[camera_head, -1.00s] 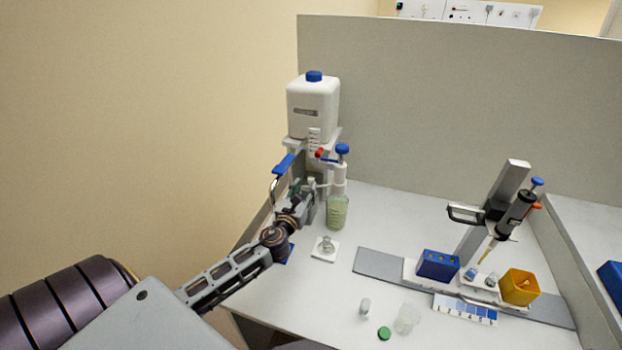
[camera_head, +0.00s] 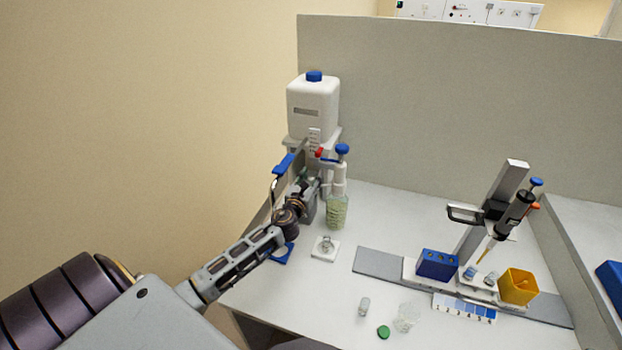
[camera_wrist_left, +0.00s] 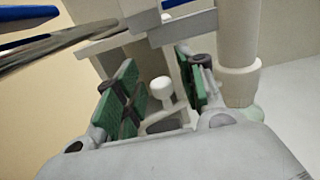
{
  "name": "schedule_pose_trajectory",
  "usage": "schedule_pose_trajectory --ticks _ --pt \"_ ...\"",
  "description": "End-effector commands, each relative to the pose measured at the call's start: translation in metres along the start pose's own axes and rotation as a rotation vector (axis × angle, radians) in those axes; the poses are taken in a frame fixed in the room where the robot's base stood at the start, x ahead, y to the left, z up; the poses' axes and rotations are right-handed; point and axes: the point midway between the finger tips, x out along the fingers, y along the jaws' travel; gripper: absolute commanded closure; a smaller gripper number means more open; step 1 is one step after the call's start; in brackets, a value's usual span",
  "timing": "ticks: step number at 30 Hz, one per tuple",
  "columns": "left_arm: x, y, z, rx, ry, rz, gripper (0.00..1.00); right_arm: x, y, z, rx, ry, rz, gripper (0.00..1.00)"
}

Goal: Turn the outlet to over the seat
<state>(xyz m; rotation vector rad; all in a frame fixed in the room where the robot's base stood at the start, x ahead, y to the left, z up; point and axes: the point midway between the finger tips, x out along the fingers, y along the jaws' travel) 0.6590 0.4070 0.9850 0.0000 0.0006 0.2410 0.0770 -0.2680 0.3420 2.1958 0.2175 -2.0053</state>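A white bottle-top dispenser (camera_head: 340,172) with a blue top sits on a bottle of pale green contents (camera_head: 337,211). My left gripper (camera_head: 308,186) is just left of it, partly hiding its side and the outlet there. In the left wrist view my gripper (camera_wrist_left: 160,92) is open, with green pads apart. A white rounded tip (camera_wrist_left: 162,88), possibly the outlet's end, shows between the pads; contact is not visible. The dispenser body (camera_wrist_left: 237,45) stands right of the pads. A white square plate (camera_head: 325,255) with a small clear vessel and a blue square (camera_head: 283,257) lie in front; which is the seat is unclear. My right gripper is out of view.
A white tank (camera_head: 313,105) stands on a support behind, with a red tap (camera_head: 320,152). A blue-handled tool (camera_head: 284,164) is close left of my gripper. A pipette stand (camera_head: 490,215), blue block (camera_head: 437,264) and yellow box (camera_head: 518,286) are at right.

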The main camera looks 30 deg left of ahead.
Motion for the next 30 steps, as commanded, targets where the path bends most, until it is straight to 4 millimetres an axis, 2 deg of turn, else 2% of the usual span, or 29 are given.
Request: schedule_pose_trajectory --ticks 11,18,21,30 --pt "0.0021 -0.0003 0.0 0.0 0.0 -0.001 0.61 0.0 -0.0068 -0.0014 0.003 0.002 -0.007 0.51" --pt "0.002 -0.0003 0.0001 0.0 0.0 -0.001 0.9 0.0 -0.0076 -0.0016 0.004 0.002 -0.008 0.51" --pt "0.002 -0.0003 0.0001 0.0 0.0 -0.001 1.0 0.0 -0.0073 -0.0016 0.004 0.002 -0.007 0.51" --pt "0.002 -0.0003 0.0001 0.0 0.0 0.0 1.0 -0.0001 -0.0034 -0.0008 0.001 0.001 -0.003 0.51"
